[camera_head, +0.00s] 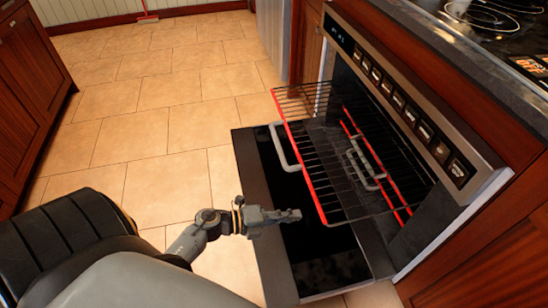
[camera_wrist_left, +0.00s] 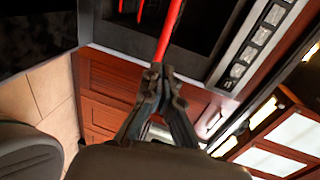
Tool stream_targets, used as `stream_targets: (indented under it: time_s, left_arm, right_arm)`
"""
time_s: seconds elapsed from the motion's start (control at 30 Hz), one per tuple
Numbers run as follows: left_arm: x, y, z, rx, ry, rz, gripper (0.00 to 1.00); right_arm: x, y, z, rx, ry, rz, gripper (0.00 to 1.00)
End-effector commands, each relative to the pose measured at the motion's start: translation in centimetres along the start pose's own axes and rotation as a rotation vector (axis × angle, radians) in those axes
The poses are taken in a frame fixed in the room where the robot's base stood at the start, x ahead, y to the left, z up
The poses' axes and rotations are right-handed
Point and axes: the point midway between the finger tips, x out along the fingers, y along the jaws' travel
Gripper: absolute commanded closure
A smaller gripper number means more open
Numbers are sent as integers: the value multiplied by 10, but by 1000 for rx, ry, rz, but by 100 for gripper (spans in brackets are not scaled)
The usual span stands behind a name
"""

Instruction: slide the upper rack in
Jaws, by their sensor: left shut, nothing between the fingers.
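The upper rack (camera_head: 318,148) is a dark wire grid with a red front bar and a pale handle (camera_head: 285,148). It sticks well out of the oven over the lowered door. My left gripper (camera_head: 296,214) is shut and empty, just outside the near end of the red front bar. In the left wrist view, the fingertips (camera_wrist_left: 160,76) appear at the end of a red bar (camera_wrist_left: 170,32); whether they touch it I cannot tell. My right gripper is out of view.
The oven door (camera_head: 246,170) lies open under the rack. A lower rack with a red bar and handle (camera_head: 362,165) sits deeper inside. The control panel (camera_head: 412,112) overhangs the opening. Wooden cabinets (camera_head: 30,75) stand at left; the tiled floor (camera_head: 170,95) between is clear.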

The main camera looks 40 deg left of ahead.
Motion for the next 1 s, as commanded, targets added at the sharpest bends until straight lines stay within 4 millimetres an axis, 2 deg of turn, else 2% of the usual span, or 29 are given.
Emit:
stream_targets:
  time_s: [0.1,0.2,0.3,0.43,0.83,1.0]
  left_arm:
    - [25,0,0,-1,-1,-4,100]
    - [39,0,0,-2,-1,-3,100]
    - [48,1,0,-1,-2,-2,100]
    - [54,0,0,-2,-2,-1,100]
    - [56,0,0,-2,-1,0,100]
    - [69,-4,0,-1,0,-2,100]
  right_arm:
    - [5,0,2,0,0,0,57]
    - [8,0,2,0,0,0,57]
    - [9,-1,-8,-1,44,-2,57]
    - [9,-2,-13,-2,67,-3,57]
    - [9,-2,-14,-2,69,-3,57]
    - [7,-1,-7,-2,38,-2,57]
